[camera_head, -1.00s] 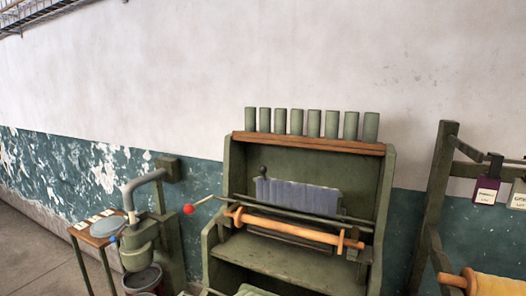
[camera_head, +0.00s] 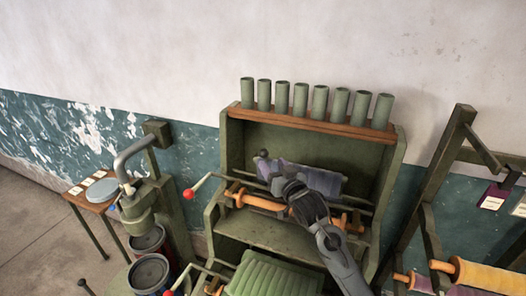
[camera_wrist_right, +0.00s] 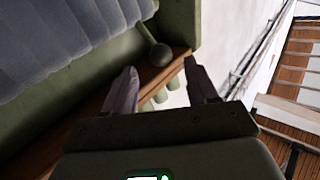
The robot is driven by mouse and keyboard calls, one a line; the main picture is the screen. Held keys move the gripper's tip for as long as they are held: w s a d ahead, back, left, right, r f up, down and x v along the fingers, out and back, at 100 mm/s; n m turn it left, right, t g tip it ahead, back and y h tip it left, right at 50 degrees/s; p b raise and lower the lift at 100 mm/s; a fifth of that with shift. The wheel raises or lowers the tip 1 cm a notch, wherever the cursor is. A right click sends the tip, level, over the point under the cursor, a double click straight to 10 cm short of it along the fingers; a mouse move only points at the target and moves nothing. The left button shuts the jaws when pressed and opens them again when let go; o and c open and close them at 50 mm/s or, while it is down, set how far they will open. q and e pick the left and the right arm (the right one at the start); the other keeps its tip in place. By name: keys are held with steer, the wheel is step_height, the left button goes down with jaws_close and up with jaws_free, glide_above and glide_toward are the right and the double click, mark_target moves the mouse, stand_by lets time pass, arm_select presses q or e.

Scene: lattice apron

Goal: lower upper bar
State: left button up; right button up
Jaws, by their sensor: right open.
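The green wooden press frame (camera_head: 300,131) holds a grey-blue pleated cloth (camera_head: 325,180) at its upper bar. A dark ball knob (camera_head: 263,154) stands at the left end of the cloth. My right gripper (camera_head: 284,176) is in front of the cloth and hides part of it and of the orange roller (camera_head: 258,202). In the right wrist view the open, empty fingers (camera_wrist_right: 160,68) point toward the knob (camera_wrist_right: 160,54), which appears between and beyond the tips; contact is not visible. The pleated cloth (camera_wrist_right: 50,40) fills the upper left there. My left gripper is out of view.
A lever with a red ball (camera_head: 188,194) sticks out left of the frame. Several green tubes (camera_head: 301,98) stand on its top shelf. A pump with cans (camera_head: 148,240) is at left, a rack with yellow rolls (camera_head: 487,276) at right. A ribbed green piece (camera_head: 270,275) is in front.

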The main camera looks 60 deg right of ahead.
mark_target(266, 156)
steer(key=p+x, duration=0.1)
steer(key=x, duration=0.4)
steer(key=shift+w+d+r, duration=0.1)
steer(key=shift+w+r, duration=0.05)
steer(key=shift+x, duration=0.95)
steer(key=shift+c, duration=0.2)
jaws_close()
